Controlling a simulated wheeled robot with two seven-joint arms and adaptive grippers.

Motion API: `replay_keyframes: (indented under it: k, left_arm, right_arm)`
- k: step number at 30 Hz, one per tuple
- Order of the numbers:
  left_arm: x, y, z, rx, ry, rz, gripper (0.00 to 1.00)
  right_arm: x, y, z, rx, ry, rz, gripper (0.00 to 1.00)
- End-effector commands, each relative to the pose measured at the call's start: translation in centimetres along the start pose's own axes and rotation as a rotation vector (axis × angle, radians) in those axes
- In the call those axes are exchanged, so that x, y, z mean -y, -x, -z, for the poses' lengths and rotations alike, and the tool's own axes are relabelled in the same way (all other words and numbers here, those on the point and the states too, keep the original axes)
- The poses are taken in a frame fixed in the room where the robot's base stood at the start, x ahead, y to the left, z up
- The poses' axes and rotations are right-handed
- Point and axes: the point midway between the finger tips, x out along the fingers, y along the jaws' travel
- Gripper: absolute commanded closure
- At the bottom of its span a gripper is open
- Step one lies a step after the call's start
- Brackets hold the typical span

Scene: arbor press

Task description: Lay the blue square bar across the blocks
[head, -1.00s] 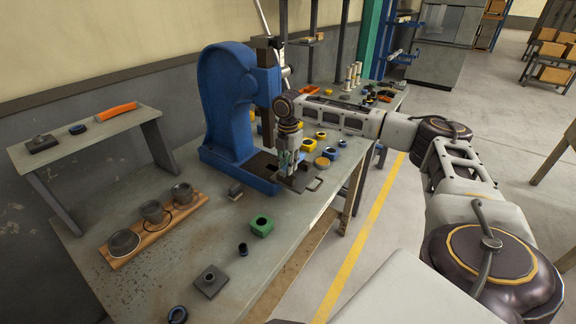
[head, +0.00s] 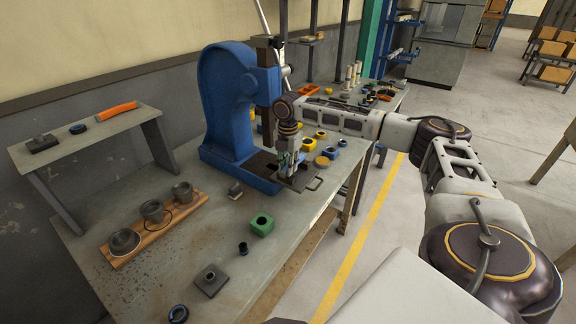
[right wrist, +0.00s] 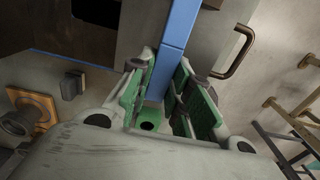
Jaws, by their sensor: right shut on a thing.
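My right gripper (head: 287,168) points down in front of the arbor press in the head view. In the right wrist view its green-padded fingers (right wrist: 165,98) are shut on the blue square bar (right wrist: 178,40). The bar runs from between the pads up to the top edge of that view. In the head view the bar is too small to tell apart from the gripper. My left gripper is not in view.
The blue arbor press (head: 225,105) stands just behind and left of the gripper. Yellow and blue parts (head: 325,155) lie to the right.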

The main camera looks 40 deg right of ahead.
Motion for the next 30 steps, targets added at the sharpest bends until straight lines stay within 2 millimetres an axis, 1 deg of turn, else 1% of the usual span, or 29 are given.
replay_keyframes:
  k: [12, 13, 18, 30]
  left_arm:
    - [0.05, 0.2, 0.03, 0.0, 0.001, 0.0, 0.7]
    - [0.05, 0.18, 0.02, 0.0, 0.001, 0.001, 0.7]
    - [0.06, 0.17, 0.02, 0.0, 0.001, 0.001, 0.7]
    - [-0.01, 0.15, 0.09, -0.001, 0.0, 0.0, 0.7]
  right_arm:
    - [-0.05, -0.23, -0.02, 0.001, 0.0, -0.002, 1.0]
    - [-0.06, -0.22, -0.02, 0.001, 0.0, -0.002, 0.77]
    - [-0.04, -0.27, -0.01, 0.0, 0.0, -0.001, 0.55]
    - [0.0, -0.21, 0.0, 0.0, 0.0, 0.0, 0.55]
